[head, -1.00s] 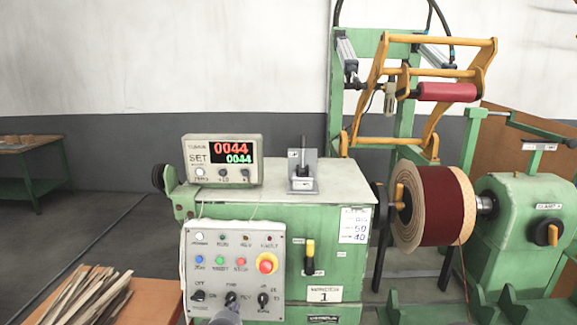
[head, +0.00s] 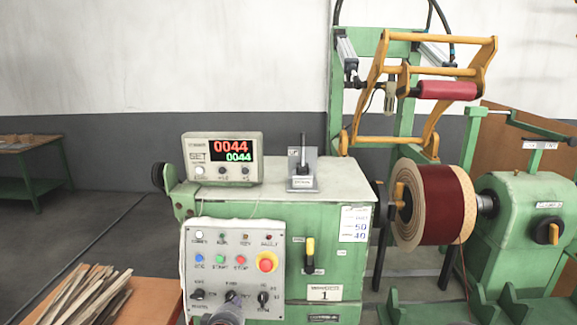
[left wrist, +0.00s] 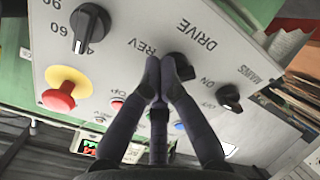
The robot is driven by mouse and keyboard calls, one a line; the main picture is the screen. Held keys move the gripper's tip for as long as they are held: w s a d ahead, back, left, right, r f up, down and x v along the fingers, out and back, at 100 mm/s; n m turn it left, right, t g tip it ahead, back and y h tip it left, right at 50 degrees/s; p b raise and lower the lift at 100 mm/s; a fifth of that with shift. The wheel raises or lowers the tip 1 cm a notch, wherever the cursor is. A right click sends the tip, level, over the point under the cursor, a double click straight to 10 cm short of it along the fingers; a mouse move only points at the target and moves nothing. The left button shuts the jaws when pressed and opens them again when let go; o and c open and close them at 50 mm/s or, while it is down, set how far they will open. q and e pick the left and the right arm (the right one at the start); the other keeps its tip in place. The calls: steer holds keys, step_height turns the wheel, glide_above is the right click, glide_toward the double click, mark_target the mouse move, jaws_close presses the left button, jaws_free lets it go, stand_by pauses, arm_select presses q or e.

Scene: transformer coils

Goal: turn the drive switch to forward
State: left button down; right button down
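The drive switch is a black rotary knob (head: 232,297), the middle one of three along the bottom of the grey control panel (head: 213,272). In the left wrist view the drive knob (left wrist: 182,64) sits beside the printed words DRIVE and REV. My left gripper (left wrist: 160,64) has its two dark fingertips drawn together right beside the knob, overlapping its edge. They partly hide the knob, so I cannot tell its pointer direction or whether they touch it. In the head view the left gripper (head: 229,311) is just below the knob. My right gripper is not in view.
An on/off knob (left wrist: 229,98) and a numbered speed knob (left wrist: 90,28) flank the drive knob. The red emergency button (head: 267,262) and coloured push buttons sit above. An orange table with wooden strips (head: 82,297) stands left; the wound coil (head: 440,204) is at right.

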arm_select(q)
steer(key=shift+d, duration=0.2)
steer(key=shift+d+f, duration=0.1)
steer(key=shift+d, duration=0.15)
steer(key=p+v, duration=0.1)
steer(key=v, duration=0.5)
steer(key=shift+a, duration=0.1)
